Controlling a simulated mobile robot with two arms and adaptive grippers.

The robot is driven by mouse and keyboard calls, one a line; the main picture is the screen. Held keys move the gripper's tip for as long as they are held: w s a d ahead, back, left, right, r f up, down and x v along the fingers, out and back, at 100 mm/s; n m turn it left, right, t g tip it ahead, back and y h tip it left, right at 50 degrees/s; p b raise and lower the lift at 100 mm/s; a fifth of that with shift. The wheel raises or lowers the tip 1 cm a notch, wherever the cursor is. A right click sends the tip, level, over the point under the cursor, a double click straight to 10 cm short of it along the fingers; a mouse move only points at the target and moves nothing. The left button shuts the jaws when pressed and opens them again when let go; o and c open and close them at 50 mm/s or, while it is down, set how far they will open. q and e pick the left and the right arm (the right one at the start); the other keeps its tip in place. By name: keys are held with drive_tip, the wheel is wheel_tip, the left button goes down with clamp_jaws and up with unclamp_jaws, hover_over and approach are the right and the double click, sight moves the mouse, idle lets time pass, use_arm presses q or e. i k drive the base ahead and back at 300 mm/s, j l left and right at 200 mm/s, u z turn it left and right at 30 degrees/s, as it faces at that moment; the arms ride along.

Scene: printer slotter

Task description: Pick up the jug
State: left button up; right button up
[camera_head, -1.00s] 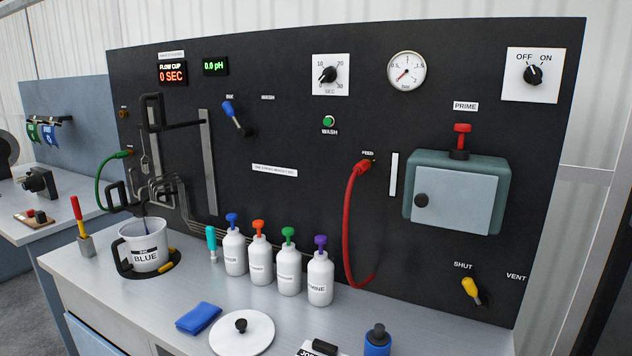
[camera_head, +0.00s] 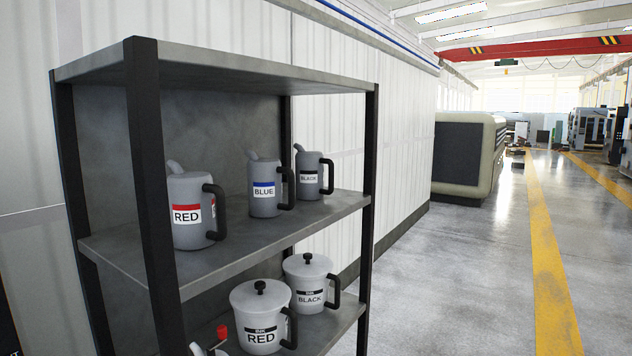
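Several grey jugs with black handles stand upright on a metal shelf rack (camera_head: 250,60). On the middle shelf are a jug labelled RED (camera_head: 187,235), a jug labelled BLUE (camera_head: 264,208) and a jug labelled BLACK (camera_head: 308,187), with spouts toward the left and handles toward the right. On the lower shelf are lidded pots labelled RED (camera_head: 262,312) and BLACK (camera_head: 310,278). The task does not say which jug is meant. Neither of my grippers is in view.
A dark front post (camera_head: 150,190) of the rack stands just left of the RED jug. A small red-topped item (camera_head: 222,332) sits low on the rack. The floor (camera_head: 470,280) to the right is open, with yellow lines and machines far off.

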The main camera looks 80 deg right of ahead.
sight(263, 175)
drive_tip(key=z, duration=2.45)
drive_tip(key=i+l+u, duration=0.2)
drive_tip(key=l, duration=0.45)
drive_tip(key=l+u, duration=0.2)
drive_tip(key=l, duration=0.45)
drive_tip(key=i+l+u, duration=0.2)
drive_tip(key=l, duration=0.5)
drive_tip(key=k, duration=0.05)
